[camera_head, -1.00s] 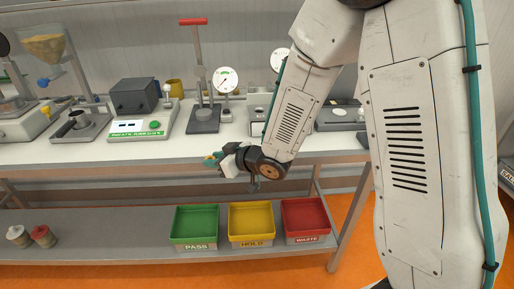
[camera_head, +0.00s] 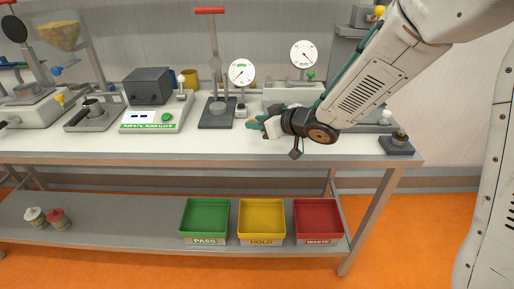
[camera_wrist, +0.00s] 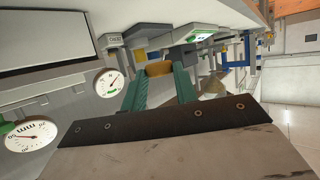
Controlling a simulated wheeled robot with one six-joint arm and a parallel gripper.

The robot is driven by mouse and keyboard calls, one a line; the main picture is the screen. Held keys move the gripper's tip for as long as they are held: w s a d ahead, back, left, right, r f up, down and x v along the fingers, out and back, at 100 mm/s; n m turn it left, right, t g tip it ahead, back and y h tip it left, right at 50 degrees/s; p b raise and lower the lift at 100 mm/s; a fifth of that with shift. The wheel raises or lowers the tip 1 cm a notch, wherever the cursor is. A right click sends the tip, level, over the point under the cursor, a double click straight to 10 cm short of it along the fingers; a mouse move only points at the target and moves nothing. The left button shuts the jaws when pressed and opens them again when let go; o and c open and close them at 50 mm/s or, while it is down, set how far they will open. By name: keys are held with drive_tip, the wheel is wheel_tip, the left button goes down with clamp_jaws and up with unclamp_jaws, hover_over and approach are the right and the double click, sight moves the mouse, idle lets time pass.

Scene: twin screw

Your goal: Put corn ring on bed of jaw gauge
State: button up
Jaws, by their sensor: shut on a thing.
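My gripper (camera_head: 257,122) has teal fingers and is over the front part of the white bench top in the head view, in front of the dial gauges. In the wrist view my gripper (camera_wrist: 159,80) is shut on the corn ring (camera_wrist: 159,68), a yellow-orange piece between the fingertips. The ring cannot be made out in the head view. One dial gauge (camera_head: 241,73) stands behind my gripper, slightly left. Another dial gauge (camera_head: 303,54), with a long grey body (camera_head: 288,94), stands farther right, partly hidden by my arm. I cannot tell surely which is the jaw gauge.
A red-handled press (camera_head: 214,105) stands left of the gauges. Green (camera_head: 204,240), yellow (camera_head: 262,240) and red (camera_head: 318,240) bins sit on the lower shelf. Bare bench lies near the front edge.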

sight(259, 152)
wheel_tip(259, 152, down, 8)
drive_tip(key=shift+f, duration=0.15)
idle(0.3)
drive_tip(key=shift+f, duration=0.1)
drive_tip(key=shift+f, duration=0.15)
drive_tip(key=o, duration=0.7)
drive_tip(key=shift+d, duration=0.1)
drive_tip(key=v, duration=0.7)
drive_tip(key=shift+s+d, duration=0.1)
drive_tip(key=shift+d, duration=0.3)
